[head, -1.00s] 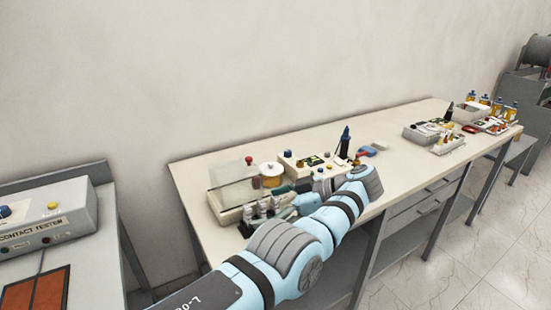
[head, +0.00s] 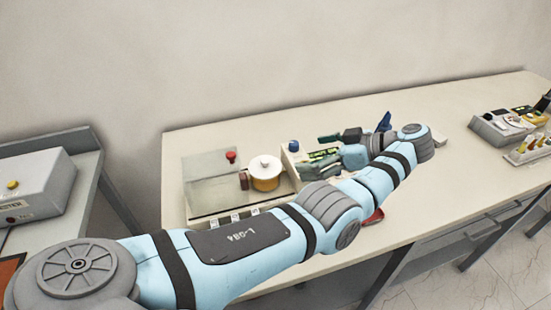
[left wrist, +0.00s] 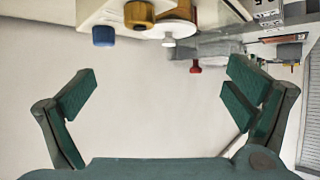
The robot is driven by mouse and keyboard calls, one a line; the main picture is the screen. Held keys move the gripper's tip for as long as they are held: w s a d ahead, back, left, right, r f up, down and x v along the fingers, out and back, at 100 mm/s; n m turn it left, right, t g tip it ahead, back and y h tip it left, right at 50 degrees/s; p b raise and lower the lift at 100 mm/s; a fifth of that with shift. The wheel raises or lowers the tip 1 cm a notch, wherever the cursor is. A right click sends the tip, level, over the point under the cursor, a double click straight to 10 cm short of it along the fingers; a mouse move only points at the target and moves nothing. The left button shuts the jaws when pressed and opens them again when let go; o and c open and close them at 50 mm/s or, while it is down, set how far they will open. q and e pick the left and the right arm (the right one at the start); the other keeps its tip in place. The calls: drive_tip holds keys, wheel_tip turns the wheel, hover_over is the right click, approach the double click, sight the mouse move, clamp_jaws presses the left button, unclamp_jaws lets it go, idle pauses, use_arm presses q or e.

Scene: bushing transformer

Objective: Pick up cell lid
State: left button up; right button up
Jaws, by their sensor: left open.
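A white lid with a small knob (head: 264,162) sits on a round amber cell (head: 266,183) on the bench, at the middle of the head view. In the left wrist view the lid (left wrist: 172,28) shows at the top, upside down. My left gripper (head: 321,151) is open, with dark green fingers. It is to the right of the lid and apart from it, over a panel box. In the left wrist view the space between its fingers (left wrist: 163,82) is empty. My forearm hides the bench front. My right gripper is not in view.
A clear-covered box with a red knob (head: 231,156) stands left of the cell. The panel box has a blue knob (head: 294,146). Trays of small parts (head: 505,130) lie at the right.

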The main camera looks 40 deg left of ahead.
use_arm(q)
drive_tip(key=b, duration=0.6)
approach(264, 160)
drive_tip(key=s+a+f, duration=0.2)
drive_tip(key=shift+w+a+f, duration=0.2)
drive_tip(key=shift+w+a, duration=0.1)
drive_tip(key=shift+a, duration=0.3)
drive_tip(key=shift+w+a+f, duration=0.2)
drive_tip(key=shift+w+a, duration=0.15)
drive_tip(key=shift+a, duration=0.25)
drive_tip(key=x, duration=0.3)
drive_tip(key=shift+r+p, duration=0.1)
drive_tip(key=shift+p, duration=0.3)
drive_tip(key=shift+s+a, duration=0.2)
drive_tip(key=shift+s, duration=0.1)
drive_tip(key=shift+c, duration=0.9)
drive_tip(key=shift+w+d, duration=0.15)
drive_tip(key=shift+w, duration=0.05)
drive_tip(key=c, duration=1)
drive_tip(key=shift+s, duration=0.1)
drive_tip(key=c, duration=0.7)
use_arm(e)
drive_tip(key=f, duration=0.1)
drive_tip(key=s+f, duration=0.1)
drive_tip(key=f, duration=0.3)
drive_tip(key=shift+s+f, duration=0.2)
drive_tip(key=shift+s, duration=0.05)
